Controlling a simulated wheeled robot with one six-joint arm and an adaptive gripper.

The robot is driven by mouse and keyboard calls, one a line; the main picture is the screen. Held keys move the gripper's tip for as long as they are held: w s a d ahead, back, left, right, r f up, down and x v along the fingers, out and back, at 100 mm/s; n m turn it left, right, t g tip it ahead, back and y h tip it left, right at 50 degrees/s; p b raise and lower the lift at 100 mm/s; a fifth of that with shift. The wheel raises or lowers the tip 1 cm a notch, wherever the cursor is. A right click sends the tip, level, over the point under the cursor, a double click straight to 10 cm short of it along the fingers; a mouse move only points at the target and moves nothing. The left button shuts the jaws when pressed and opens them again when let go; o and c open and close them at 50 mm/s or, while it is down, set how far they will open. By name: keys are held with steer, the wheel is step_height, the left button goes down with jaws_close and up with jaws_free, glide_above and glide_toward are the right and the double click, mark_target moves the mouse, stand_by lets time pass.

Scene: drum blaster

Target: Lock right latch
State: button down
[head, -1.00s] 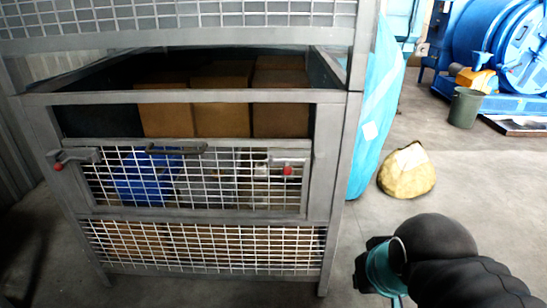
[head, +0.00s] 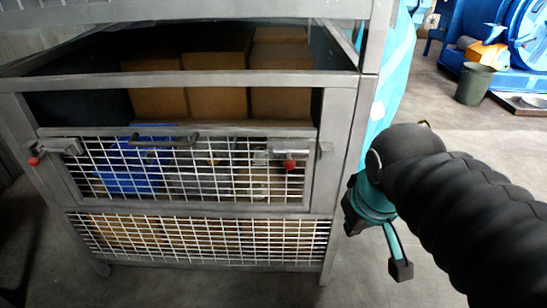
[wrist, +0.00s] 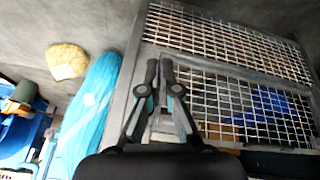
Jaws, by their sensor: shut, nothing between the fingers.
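The right latch (head: 288,160) is a grey metal fitting with a red knob at the upper right corner of the mesh door (head: 190,208). The knob hangs on the door side of the right post. The left latch (head: 55,150), also with a red knob, sits at the upper left corner. My gripper (wrist: 160,68) is shut and empty. In the head view its teal and black body (head: 370,205) is right of the right post, apart from the latch. In the wrist view the fingers overlap the cage frame and mostly hide the latch area.
The grey cage (head: 347,125) holds brown boxes (head: 216,103) and a blue item behind the mesh. A blue wrapped object (wrist: 96,105) and a yellowish sack (wrist: 67,61) stand beside it. A bin (head: 474,84) and blue machinery are farther back. Open floor lies right of the cage.

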steer(key=w+a+r+n+g+h+p, duration=0.1)
steer(key=w+a+r+n+g+h, duration=0.2)
steer(key=w+a+n, duration=0.45)
steer(key=w+a+r+n+h, duration=0.2)
steer(key=w+a+r+n, duration=0.35)
steer(key=w+a, duration=0.25)
steer(key=w+a+n+h, duration=0.1)
steer(key=a+n, duration=0.3)
steer(key=a, duration=0.4)
steer(key=shift+w+a+h, duration=0.3)
steer(key=shift+h, duration=0.5)
steer(key=d+r+b+x, duration=0.1)
steer(key=d+x, duration=0.1)
steer(key=x, duration=1.1)
steer(key=shift+r, duration=0.35)
steer(key=shift+w+d, duration=0.1)
